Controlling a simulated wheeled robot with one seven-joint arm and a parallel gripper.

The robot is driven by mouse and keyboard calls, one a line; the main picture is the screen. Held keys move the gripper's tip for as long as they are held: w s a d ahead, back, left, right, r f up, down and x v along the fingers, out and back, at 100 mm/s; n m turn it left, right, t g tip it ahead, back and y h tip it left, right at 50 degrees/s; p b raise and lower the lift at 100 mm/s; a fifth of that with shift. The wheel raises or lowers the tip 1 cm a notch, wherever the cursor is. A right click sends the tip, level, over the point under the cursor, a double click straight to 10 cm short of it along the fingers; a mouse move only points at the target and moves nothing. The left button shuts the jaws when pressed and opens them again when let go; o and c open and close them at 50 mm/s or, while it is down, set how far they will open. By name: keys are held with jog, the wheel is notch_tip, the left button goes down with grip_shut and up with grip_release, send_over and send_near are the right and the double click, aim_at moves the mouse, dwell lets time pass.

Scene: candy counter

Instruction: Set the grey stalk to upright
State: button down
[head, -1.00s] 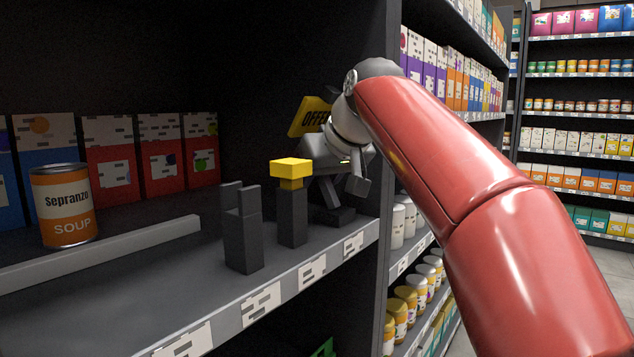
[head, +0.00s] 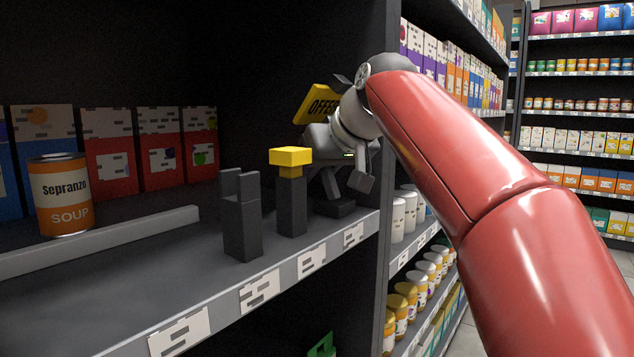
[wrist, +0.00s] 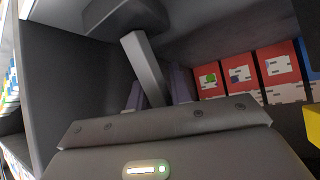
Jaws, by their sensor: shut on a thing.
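The yellow OFFER sign (head: 318,104) leans at the far right end of the shelf, its plate tilted. Its dark base (head: 340,207) is low on the shelf. My gripper (head: 335,172) is beside the shelf's right wall and hides most of the sign's stalk in the head view. In the wrist view the grey stalk (wrist: 146,68) runs slantwise between the finger pads of my gripper (wrist: 153,98), and the fingers are shut on it. A dark block (wrist: 125,16), likely the base, is at the stalk's far end.
A dark two-pronged block (head: 242,215) and a dark post with a yellow top (head: 291,200) stand just left of my gripper. The front left of the shelf (head: 120,300) is clear.

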jog(key=t+y+b, duration=0.1)
jog(key=b, duration=0.2)
jog(key=d+t+y+b, duration=0.1)
jog(key=b, duration=0.1)
jog(key=shift+s+m+b, duration=0.4)
jog(key=shift+s+d+r+t+y+b, duration=0.1)
jog(key=shift+d+r+t+y+b, duration=0.1)
jog(key=shift+r+t+y+b, duration=0.35)
jog(key=c, duration=1.3)
grip_release()
jog(key=shift+s, duration=0.1)
jog(key=v, duration=0.7)
jog(key=shift+s+d+r, duration=0.1)
jog(key=shift+s+d, duration=0.1)
jog(key=shift+s, duration=0.1)
